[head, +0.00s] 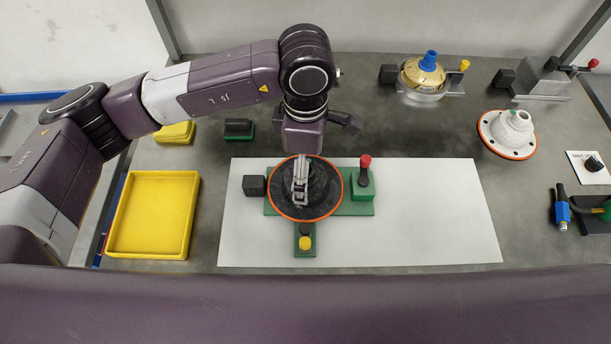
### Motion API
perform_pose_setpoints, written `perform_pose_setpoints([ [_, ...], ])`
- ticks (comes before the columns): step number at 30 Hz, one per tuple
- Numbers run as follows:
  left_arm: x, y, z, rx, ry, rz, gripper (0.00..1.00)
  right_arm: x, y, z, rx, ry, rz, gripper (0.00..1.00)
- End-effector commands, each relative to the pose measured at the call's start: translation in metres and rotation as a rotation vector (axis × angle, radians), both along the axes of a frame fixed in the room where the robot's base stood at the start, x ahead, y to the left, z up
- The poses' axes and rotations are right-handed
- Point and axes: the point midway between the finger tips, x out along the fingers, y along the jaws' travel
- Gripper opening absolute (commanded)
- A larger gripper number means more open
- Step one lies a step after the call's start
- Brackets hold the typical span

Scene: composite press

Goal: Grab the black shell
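The black shell (325,190) is a round dark part with an orange rim. My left arm reaches in from the left, and my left gripper (300,198) points down over the middle of the shell. The gripper hides the shell's centre. From above I cannot tell whether its fingers are open or shut, or whether they touch the shell. My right gripper is not in view.
The fixture has a red knob (365,161), a yellow knob (305,243) and a black block (254,186) around the shell. A yellow tray (153,252) is at left. A gold-and-blue part (424,72) and a white flanged part (509,132) stand behind. The sheet's right side is clear.

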Motion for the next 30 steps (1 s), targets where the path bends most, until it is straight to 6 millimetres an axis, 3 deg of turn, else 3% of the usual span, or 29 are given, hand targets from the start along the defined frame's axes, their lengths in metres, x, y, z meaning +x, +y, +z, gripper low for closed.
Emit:
perform_pose_setpoints([
  [1,-0.002,0.001,-0.004,0.002,0.005,0.001,0.89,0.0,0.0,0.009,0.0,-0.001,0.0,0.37],
  [6,-0.001,0.0,-0.023,-0.001,0.002,0.0,0.89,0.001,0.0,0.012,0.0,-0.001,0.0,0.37],
  [14,0.0,0.0,-0.026,-0.001,-0.001,0.0,0.88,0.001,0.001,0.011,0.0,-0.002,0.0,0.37],
  [30,0.0,0.0,-0.025,-0.001,-0.001,0.0,0.3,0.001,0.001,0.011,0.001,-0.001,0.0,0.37],
])
